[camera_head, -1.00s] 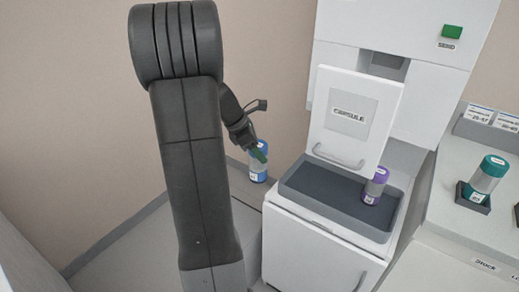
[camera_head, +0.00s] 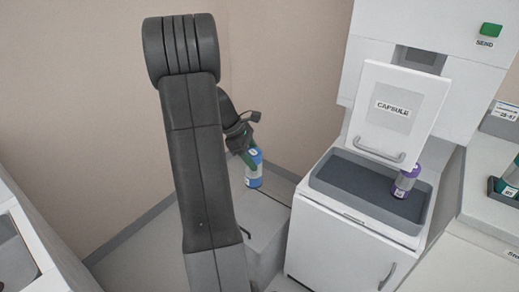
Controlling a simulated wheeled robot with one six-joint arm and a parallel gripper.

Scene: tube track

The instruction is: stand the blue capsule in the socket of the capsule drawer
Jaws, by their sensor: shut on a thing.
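My arm hides part of the gripper. The capsule drawer (camera_head: 400,109) is a white front labelled CAPSULE with a bar handle, standing tilted outward above a grey tray. Its socket is hidden behind the front.
A purple-capped capsule (camera_head: 406,181) stands in the right part of the grey tray (camera_head: 350,180). A green SEND button (camera_head: 491,29) is at the upper right. A teal capsule (camera_head: 512,175) shows at the right edge. A white-framed unit (camera_head: 22,250) is at the lower left.

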